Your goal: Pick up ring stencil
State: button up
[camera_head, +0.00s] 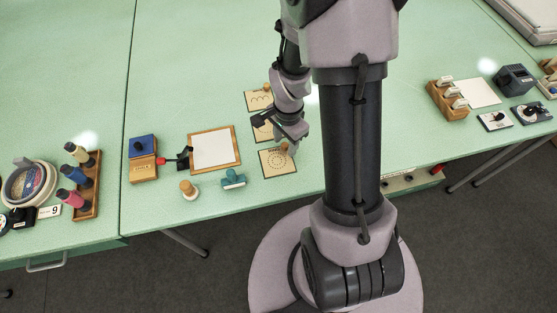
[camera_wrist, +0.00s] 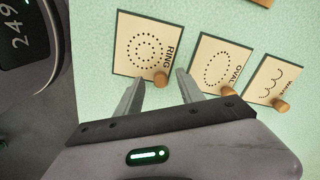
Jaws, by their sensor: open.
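The ring stencil (camera_wrist: 143,45) is a square cream card with dotted concentric rings, the word RING and a round wooden knob (camera_wrist: 161,79) near its edge. In the head view the ring stencil (camera_head: 275,163) lies flat on the green table, nearest the front edge of a row of stencils. My gripper (camera_wrist: 160,78) is open and empty. In the wrist view its two fingers point toward the ring stencil, with the knob seen between the tips. My gripper (camera_head: 283,137) also shows in the head view over the row. I cannot tell its exact height.
The oval stencil (camera_wrist: 219,63) and the wave stencil (camera_wrist: 269,78) lie beside the ring stencil. A framed white sheet (camera_head: 213,148), a teal stamp (camera_head: 233,180) and a wooden-handled stamp (camera_head: 189,190) lie to the left. Bare table lies around the cards.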

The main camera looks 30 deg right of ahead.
jog(key=shift+f, duration=0.2)
grip_shut()
jog(key=shift+r, duration=0.1)
